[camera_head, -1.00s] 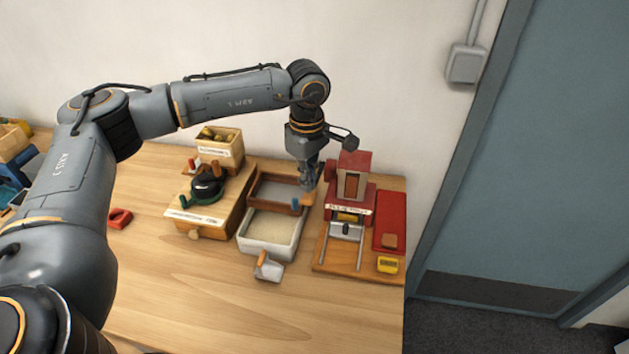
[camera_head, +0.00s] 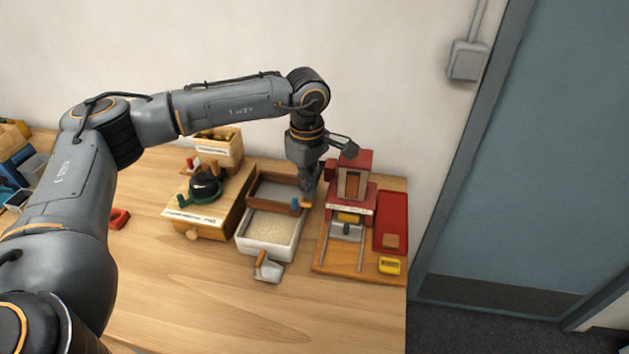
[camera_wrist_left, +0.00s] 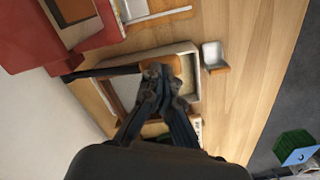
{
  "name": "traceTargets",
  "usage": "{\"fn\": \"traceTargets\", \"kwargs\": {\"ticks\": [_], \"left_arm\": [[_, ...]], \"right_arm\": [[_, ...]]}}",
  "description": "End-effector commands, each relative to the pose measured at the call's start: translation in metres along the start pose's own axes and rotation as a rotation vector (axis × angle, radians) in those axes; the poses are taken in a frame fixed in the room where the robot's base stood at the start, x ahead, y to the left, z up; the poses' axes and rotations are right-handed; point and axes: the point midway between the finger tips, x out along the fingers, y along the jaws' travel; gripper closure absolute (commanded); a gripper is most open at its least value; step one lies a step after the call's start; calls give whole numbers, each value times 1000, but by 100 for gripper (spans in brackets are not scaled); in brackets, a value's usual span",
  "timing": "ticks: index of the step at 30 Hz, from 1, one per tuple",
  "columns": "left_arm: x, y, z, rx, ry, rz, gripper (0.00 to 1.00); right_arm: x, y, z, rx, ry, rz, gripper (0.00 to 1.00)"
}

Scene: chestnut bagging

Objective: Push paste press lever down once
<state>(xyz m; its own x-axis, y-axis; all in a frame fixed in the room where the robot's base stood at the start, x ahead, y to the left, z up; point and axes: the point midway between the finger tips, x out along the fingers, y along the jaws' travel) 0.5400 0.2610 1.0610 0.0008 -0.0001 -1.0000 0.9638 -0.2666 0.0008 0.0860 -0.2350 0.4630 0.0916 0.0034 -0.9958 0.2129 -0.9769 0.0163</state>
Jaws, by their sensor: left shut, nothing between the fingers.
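The red paste press (camera_head: 357,190) stands on a wooden base at the right end of the table. In the left wrist view the left gripper (camera_wrist_left: 158,72) is shut and empty, and a dark bar (camera_wrist_left: 100,72) runs from the red body towards the fingertips. My right gripper is not in view.
A brown-walled tray (camera_head: 262,177) and a white tray of pale grains (camera_head: 268,249) lie left of the press. A small scoop (camera_head: 268,270) is in front. A wooden box with a dark round device (camera_head: 206,186) stands further left. The front of the table is clear.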

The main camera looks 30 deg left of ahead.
Motion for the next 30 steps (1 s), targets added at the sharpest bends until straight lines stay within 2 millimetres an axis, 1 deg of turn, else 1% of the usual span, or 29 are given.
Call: {"fn": "traceTargets", "kwargs": {"ticks": [1,6,17,20,27,30], "left_arm": [[6,0,0,0,0,-1,100],[20,-1,1,0,0,-1,100],[21,-1,0,0,0,-1,100],[25,-2,1,0,0,-2,100],[43,-4,2,0,0,-3,100],[44,-5,2,-1,1,-2,100]], "right_arm": [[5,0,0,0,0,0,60],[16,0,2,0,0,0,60],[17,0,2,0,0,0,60],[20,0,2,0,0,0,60],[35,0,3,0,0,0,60],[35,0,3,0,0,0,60]]}}
